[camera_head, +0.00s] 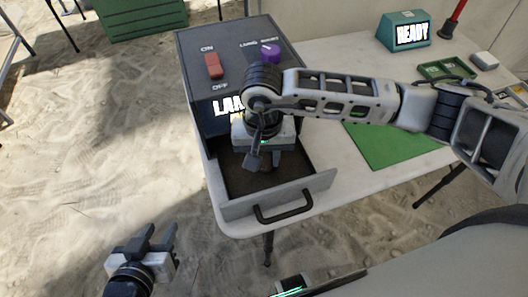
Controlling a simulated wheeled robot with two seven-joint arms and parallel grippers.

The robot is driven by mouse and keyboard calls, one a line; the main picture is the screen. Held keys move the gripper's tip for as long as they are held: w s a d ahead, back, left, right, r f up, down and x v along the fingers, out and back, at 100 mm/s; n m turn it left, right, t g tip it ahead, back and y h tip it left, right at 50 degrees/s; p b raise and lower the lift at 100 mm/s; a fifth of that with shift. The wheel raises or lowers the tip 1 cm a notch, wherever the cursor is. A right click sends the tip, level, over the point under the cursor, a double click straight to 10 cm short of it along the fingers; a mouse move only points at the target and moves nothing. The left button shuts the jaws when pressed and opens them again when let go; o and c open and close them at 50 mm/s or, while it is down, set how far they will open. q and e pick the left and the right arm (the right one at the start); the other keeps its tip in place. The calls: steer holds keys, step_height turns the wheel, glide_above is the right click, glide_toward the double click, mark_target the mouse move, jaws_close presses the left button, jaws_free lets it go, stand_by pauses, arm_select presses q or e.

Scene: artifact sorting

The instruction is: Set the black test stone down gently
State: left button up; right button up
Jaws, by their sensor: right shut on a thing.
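My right gripper (262,160) points down into the open drawer (238,209) of the dark grey machine (190,75). It is shut on the black test stone, which is mostly hidden by the fingers and hard to make out against the dark drawer floor. I cannot tell whether the stone touches the drawer floor. My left gripper (160,238) is open and empty at the lower left, off the table and well away from the drawer.
The machine has a red switch (213,65), a purple knob (270,50) and a lit display. A green mat (395,150) lies right of the drawer. A teal READY box (405,32) and a green tray (446,69) stand farther back. My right arm crosses above the table.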

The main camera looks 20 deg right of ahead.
mark_target(263, 162)
steer(key=shift+f+b, duration=0.2)
steer(key=shift+b, duration=0.1)
steer(key=o, duration=1)
steer(key=shift+o, duration=0.2)
steer(key=shift+r, duration=0.1)
steer(key=shift+r+p, duration=0.25)
steer(key=shift+p, duration=0.15)
step_height(263, 162, up, 12)
steer(key=b, duration=0.1)
steer(key=shift+a+f, duration=0.1)
steer(key=shift+f, duration=0.05)
